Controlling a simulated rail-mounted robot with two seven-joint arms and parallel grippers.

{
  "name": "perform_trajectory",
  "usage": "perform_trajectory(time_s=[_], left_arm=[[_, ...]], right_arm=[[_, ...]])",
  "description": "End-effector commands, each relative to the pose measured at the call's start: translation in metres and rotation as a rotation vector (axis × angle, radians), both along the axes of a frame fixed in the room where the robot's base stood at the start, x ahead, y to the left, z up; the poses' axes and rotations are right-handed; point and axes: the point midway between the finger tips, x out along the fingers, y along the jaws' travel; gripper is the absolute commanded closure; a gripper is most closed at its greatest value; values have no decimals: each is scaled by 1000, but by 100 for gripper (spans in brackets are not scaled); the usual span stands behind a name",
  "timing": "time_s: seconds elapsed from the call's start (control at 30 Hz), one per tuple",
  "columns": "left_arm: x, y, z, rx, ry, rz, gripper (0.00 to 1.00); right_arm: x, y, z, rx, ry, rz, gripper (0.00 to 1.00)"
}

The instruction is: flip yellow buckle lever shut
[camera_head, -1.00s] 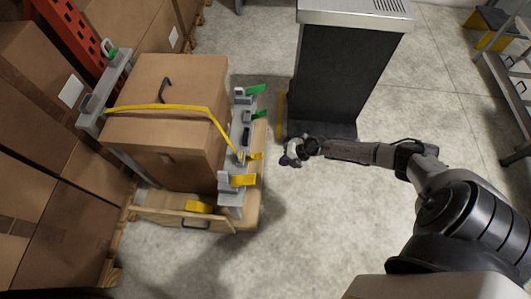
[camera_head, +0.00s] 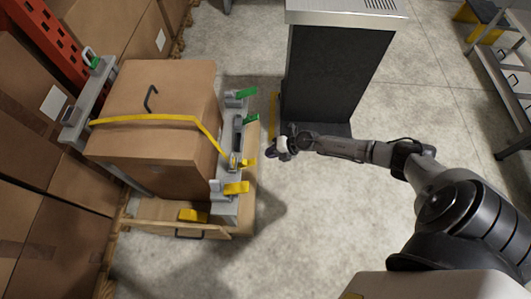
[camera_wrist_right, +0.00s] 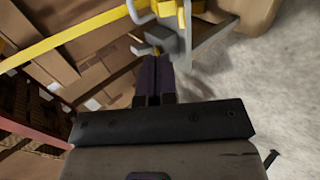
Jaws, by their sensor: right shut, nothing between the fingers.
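A yellow strap (camera_head: 150,120) runs over a cardboard box (camera_head: 165,90) down to a grey buckle on the rail at its right side. That buckle's yellow lever (camera_head: 248,162) sticks out to the right. Another yellow lever (camera_head: 237,188) sticks out from a grey block just below it. My right gripper (camera_head: 271,153) is shut and empty, a little right of the upper yellow lever. In the right wrist view its dark fingers (camera_wrist_right: 155,60) lie together near grey buckle parts and an upright yellow piece (camera_wrist_right: 187,18); I cannot tell whether they touch. My left gripper is not in view.
A green lever (camera_head: 245,93) sticks out farther up the grey rail. A yellow piece (camera_head: 193,215) lies on the pallet's front edge. A dark cabinet (camera_head: 335,80) stands behind my right gripper. Stacked boxes line the left; the floor (camera_head: 310,220) at front centre is clear.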

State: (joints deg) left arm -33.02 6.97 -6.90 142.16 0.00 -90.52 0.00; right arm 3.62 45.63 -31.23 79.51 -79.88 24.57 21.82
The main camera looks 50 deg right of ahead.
Motion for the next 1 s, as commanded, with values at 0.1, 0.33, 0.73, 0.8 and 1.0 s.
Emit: perform_trajectory(time_s=[0.1, 0.33, 0.73, 0.8, 1.0], left_arm=[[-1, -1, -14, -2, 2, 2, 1], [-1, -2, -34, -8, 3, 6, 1], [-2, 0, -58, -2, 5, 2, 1], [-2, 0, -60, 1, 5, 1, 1], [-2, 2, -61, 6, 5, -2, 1]], right_arm=[[15, 12, -18, 3, -3, 0, 100], [41, 34, -45, 2, -1, 1, 100], [69, 58, -72, 1, -1, 0, 100], [71, 59, -73, 0, 0, 0, 100], [72, 61, -74, -1, 1, 0, 100]])
